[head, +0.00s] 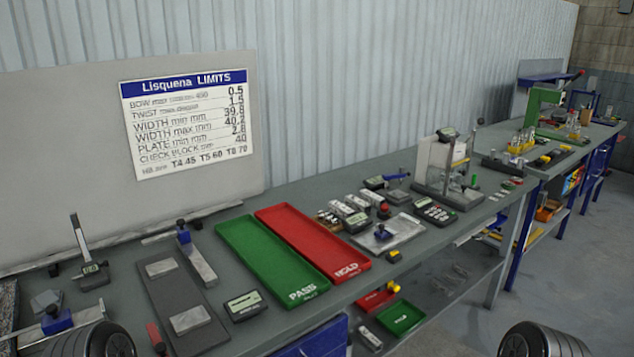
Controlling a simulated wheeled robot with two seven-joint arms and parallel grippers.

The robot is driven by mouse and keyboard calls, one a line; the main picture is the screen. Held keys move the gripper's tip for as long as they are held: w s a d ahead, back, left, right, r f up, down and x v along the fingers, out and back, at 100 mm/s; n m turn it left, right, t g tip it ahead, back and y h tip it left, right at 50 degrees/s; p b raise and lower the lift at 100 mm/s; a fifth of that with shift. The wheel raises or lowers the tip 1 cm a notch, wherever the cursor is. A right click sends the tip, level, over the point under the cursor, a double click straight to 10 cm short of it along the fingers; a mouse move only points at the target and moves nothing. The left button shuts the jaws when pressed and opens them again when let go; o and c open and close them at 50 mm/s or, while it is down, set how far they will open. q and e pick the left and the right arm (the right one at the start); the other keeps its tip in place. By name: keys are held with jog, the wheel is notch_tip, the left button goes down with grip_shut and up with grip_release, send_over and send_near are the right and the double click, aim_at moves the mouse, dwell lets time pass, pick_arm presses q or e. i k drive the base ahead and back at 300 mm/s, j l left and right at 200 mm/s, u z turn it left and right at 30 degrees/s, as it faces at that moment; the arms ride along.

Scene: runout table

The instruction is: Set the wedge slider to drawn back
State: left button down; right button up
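I cannot tell for certain which piece is the wedge slider. One candidate is a blue block (57,320) on a flat steel strip at the front left of the bench. Another is a blue block with a dark knob (183,235) at the far end of a steel bar (200,266). A third small blue piece (382,233) sits on a bright metal plate (402,230) right of the trays. How far any of them is drawn back is too small to tell. Neither gripper shows; only dark rounded parts of my arms appear at the bottom edge.
A green PASS tray (238,240) and a red HOLD tray (342,270) lie mid-bench. A dark plate fixture (168,290), a display unit (243,305) and an upright gauge (91,270) stand left. A dial-gauge stand (447,185) rises at right. Bare bench shows between them.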

aim_at(54, 321)
jog(key=u, duration=1.55)
